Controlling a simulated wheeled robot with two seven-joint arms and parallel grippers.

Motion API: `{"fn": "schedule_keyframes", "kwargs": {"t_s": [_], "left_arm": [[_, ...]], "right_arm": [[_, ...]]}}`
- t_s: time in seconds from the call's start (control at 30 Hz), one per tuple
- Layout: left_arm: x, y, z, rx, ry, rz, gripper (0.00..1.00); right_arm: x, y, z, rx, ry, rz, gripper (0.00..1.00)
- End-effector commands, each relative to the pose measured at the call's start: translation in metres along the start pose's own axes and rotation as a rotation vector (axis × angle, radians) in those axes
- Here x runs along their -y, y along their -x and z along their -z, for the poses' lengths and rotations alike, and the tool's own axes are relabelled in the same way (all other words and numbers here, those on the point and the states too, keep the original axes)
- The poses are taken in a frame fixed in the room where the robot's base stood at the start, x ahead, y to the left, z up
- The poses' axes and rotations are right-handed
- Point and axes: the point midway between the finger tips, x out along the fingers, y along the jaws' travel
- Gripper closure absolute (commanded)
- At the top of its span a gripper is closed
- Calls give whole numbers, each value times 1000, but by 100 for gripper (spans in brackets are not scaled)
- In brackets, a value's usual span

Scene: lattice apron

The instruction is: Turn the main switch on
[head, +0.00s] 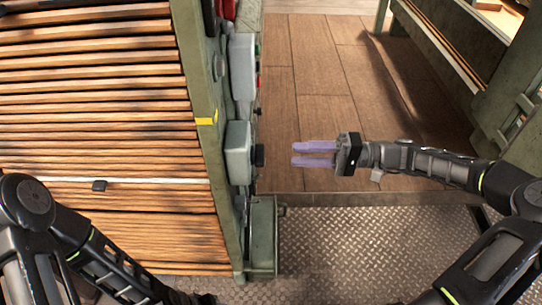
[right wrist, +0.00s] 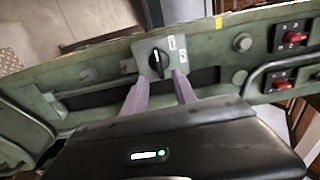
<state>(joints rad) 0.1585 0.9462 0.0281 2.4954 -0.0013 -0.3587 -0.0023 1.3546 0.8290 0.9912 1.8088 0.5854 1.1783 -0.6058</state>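The main switch is a black rotary knob (right wrist: 159,60) on a grey box (head: 238,153) fixed to the green machine frame. In the right wrist view its handle stands roughly upright in the picture, with small white labels to its right. In the head view the knob (head: 259,155) shows from the side. My right gripper (head: 296,154) is open and empty, its two purple fingers pointing at the knob with a gap between. In the right wrist view the fingertips (right wrist: 159,78) lie to either side just below the knob. My left gripper is out of view.
Red switches (right wrist: 293,37) sit on the same panel to the right, near a round grey button (right wrist: 242,42). A curved handrail (right wrist: 280,68) sticks out beside them. Wooden slats (head: 90,100) fill the left. Floor (head: 305,70) right of the panel is clear.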

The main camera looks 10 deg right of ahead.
Motion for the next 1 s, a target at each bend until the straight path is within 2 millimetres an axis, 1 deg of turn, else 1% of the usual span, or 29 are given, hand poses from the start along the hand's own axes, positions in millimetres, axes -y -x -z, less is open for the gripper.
{"fn": "schedule_keyframes", "kwargs": {"t_s": [0.2,0.33,0.47,0.7,0.83,1.0], "left_arm": [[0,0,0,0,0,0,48],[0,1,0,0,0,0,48],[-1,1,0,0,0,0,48],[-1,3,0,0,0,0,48],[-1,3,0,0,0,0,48],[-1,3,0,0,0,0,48]], "right_arm": [[-1,-2,-1,2,-3,-2,66],[-1,-10,-1,3,-4,-2,66],[-1,-26,-1,5,-4,-1,66],[-1,-64,-2,6,-5,-1,66],[-2,-76,-1,3,-5,-3,66],[-2,-80,-1,2,-5,-3,66]]}}
